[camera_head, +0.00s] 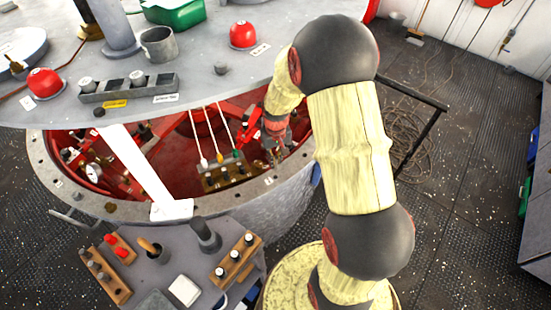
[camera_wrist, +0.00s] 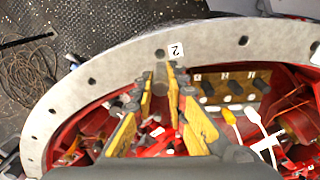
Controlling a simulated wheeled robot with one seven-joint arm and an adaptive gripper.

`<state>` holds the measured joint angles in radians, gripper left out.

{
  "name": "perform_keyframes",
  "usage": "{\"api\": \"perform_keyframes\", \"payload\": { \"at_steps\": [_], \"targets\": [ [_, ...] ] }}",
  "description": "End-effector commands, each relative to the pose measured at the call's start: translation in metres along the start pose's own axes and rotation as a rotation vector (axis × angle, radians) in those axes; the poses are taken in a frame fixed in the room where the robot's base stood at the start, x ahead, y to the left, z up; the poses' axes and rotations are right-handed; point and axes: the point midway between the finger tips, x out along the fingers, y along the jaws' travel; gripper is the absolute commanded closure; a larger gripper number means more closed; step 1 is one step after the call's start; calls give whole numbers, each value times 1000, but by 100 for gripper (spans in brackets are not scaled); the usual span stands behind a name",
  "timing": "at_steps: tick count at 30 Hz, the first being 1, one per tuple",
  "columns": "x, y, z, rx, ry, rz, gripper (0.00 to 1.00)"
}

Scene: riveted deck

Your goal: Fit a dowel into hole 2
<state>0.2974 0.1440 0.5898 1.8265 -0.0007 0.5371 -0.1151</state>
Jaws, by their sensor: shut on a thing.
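My gripper (camera_wrist: 160,88) has yellow fingers, shut on a grey dowel (camera_wrist: 160,84), of which only a small part shows between the fingertips. In the wrist view, the pale ring flange (camera_wrist: 110,65) has several dark holes. A white label "2" (camera_wrist: 176,49) sits on it beside hole 2 (camera_wrist: 160,53), just beyond the fingertips. I cannot tell the dowel's height over the flange or whether it touches it. In the head view, my gripper (camera_head: 275,150) is at the inner edge of the ring flange (camera_head: 285,180), under the upper deck's edge; the dowel is too small to make out there.
A wooden block with dark pegs (camera_wrist: 232,90) lies inside the red housing; this block also shows in the head view (camera_head: 228,173). White cables with coloured ends hang beside it. The grey upper deck (camera_head: 200,100) overhangs the housing. A front table (camera_head: 205,285) carries peg racks.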

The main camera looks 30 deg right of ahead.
Motion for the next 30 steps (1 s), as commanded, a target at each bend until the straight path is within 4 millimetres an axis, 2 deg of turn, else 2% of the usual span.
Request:
{"api": "perform_keyframes", "payload": {
  "at_steps": [16,30],
  "targets": [
    [45,0,2,0,-1,0,100],
    [49,0,2,0,0,0,100]
  ]
}}
